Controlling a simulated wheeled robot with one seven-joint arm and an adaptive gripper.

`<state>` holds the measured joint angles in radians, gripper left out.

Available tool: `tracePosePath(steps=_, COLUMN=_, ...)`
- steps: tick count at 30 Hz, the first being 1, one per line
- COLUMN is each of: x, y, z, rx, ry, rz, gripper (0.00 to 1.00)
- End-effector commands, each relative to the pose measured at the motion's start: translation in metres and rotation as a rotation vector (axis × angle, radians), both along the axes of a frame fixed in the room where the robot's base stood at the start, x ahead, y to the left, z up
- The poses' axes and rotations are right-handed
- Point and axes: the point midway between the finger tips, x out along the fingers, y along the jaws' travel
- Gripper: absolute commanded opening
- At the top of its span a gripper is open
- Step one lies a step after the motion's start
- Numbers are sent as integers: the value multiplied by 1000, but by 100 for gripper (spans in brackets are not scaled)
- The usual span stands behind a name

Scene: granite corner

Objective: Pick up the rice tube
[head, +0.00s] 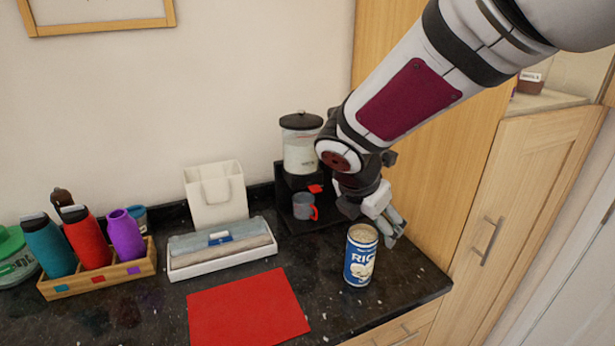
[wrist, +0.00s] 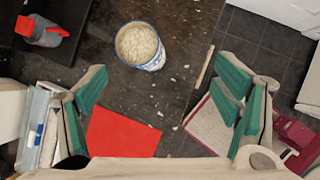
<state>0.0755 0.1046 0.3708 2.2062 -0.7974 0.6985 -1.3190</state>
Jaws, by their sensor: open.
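The rice tube (head: 360,256) is a blue and white can standing upright on the dark counter near its right front corner. In the wrist view I see it from above, with its open top full of rice (wrist: 138,45). My gripper (head: 388,222) is above and just behind the tube in the head view. The tube lies beyond the fingertips there, toward the top of the picture.
A red mat (head: 248,308) lies left of the tube. Behind stand a grey mug with red handle (head: 304,207) and a lidded jar (head: 300,145) on a black stand. A white tray (head: 222,262) and wooden bottle box (head: 98,284) are farther left. A tall wooden cabinet (head: 440,150) rises at right.

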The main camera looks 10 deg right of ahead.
Motion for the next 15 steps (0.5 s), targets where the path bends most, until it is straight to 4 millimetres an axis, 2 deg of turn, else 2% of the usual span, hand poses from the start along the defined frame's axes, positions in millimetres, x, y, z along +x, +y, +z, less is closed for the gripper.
tracePosePath(steps=1, x=8, y=6, z=-10, rx=-26, ry=30, rz=78, gripper=83)
tracePosePath(steps=6, x=22, y=16, z=-24, rx=-77, ry=76, rz=233, gripper=83)
tracePosePath(steps=11, x=30, y=12, z=-41, rx=-84, ry=84, rz=253, gripper=83)
tracePosePath(steps=15, x=41, y=3, z=-66, rx=-84, ry=85, rz=250, gripper=83)
